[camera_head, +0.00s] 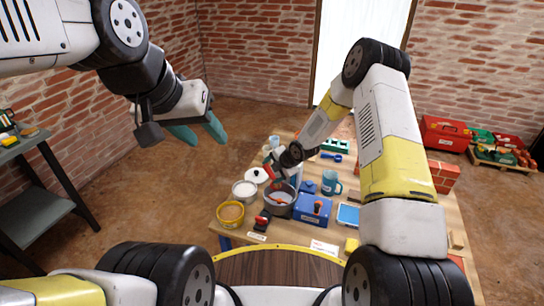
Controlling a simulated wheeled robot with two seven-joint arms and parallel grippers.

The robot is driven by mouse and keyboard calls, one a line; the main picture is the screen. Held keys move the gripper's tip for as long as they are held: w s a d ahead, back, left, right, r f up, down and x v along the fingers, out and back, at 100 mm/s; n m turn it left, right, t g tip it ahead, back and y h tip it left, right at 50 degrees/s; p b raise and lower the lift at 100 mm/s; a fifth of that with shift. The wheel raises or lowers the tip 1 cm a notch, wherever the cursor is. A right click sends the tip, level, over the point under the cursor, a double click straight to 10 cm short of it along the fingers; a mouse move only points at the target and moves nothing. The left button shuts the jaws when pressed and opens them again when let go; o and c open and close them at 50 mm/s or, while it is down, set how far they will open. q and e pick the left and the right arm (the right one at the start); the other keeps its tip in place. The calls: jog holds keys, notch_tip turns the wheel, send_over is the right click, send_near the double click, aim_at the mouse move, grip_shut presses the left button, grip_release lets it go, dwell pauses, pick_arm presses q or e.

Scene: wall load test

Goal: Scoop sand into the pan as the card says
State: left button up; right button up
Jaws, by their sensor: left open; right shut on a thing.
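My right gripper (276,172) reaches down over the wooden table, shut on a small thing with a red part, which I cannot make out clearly. Below it stands a dark round pan (279,209) with something pale and reddish inside. A yellow bowl (231,224) of tan, sand-like material stands at the table's left edge. A pot with white contents (244,197) stands between bowl and pan. A white card (323,247) lies near the front edge; its text is too small to read. My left gripper (207,136) is open and empty, in the air left of the table.
A blue box (312,210), a blue mug (330,187) and a tablet-like thing (348,215) crowd the space right of the pan. A small red-topped item (262,222) stands in front of it. Bricks (443,176) stand at the right. A dark shelf (40,205) is at far left.

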jog(key=shift+s+d+f+t+y, duration=0.3)
jog(key=shift+s+d+t+y, duration=0.1)
jog(key=shift+d+t+y, duration=0.15)
jog(key=shift+s+d+r+t+y, duration=0.2)
jog(key=shift+s+t+y, duration=0.1)
jog(key=shift+t+y, duration=0.25)
jog(key=shift+s+d+r+t+y, duration=0.15)
jog(key=shift+s+t+y, duration=0.1)
jog(key=shift+t+y, duration=0.2)
dwell(0.4)
jog(key=shift+r, duration=1.9)
